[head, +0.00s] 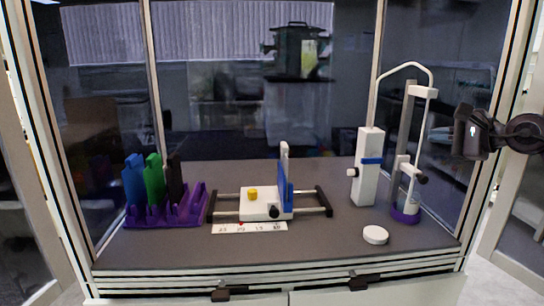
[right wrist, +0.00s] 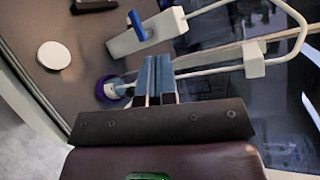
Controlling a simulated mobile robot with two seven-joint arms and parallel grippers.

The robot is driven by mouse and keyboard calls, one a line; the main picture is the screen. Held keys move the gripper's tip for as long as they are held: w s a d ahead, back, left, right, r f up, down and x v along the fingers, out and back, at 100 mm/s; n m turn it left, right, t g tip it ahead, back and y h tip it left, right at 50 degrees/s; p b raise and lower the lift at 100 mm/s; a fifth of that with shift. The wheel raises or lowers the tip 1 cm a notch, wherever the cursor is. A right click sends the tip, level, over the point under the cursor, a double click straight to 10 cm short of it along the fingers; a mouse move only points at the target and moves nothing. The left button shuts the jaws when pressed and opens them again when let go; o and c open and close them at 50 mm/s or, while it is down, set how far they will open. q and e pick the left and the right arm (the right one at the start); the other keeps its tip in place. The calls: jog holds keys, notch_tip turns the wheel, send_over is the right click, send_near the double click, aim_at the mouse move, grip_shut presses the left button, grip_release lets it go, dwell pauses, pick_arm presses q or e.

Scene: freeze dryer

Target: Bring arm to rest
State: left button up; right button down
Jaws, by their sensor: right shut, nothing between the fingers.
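My right gripper (head: 468,132) is at the right side of the head view, raised in front of the right-hand glass and clear of the worktop. In the right wrist view its two bluish fingers (right wrist: 157,75) lie together with nothing between them. The freeze dryer stand (head: 407,150), with a white column, a bent tube and a purple foot, is left of and below the gripper. In the right wrist view the purple foot (right wrist: 108,90) shows just left of the fingers; I cannot tell the exact gap. My left gripper is not in view.
On the grey worktop (head: 330,245) are a white device with a blue lever (head: 367,170), a white round lid (head: 375,235), a slide unit on rails (head: 262,204) and a purple rack (head: 180,212) with coloured holders. Glass panels and metal posts border the worktop. Its front right is mostly clear.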

jog(key=s+a+f+m+t+y, duration=0.1)
jog(key=a+f+m+t+y, duration=0.45)
jog(key=m, duration=0.85)
jog(key=s+a+f+m+h, duration=0.1)
jog(key=s+f+m+h, duration=0.25)
jog(key=f+m, duration=0.7)
jog(key=s+a+f+m+h, duration=0.15)
jog(key=f+m+h, duration=0.45)
jog(key=m, duration=0.8)
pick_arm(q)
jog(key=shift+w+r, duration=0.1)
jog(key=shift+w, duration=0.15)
pick_arm(e)
jog(key=s+a+f+m+g+h, duration=0.1)
jog(key=s+f+m+g+h, duration=0.3)
jog(key=s+f+m, duration=1.2)
jog(key=s+f+g, duration=0.2)
jog(key=s+f, duration=1.2)
jog(key=f, duration=0.1)
jog(key=shift+s+a+m+g, duration=0.15)
jog(key=shift+m+g, duration=0.2)
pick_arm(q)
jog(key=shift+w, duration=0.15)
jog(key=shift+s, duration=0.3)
pick_arm(e)
jog(key=c, duration=1.8)
grip_release()
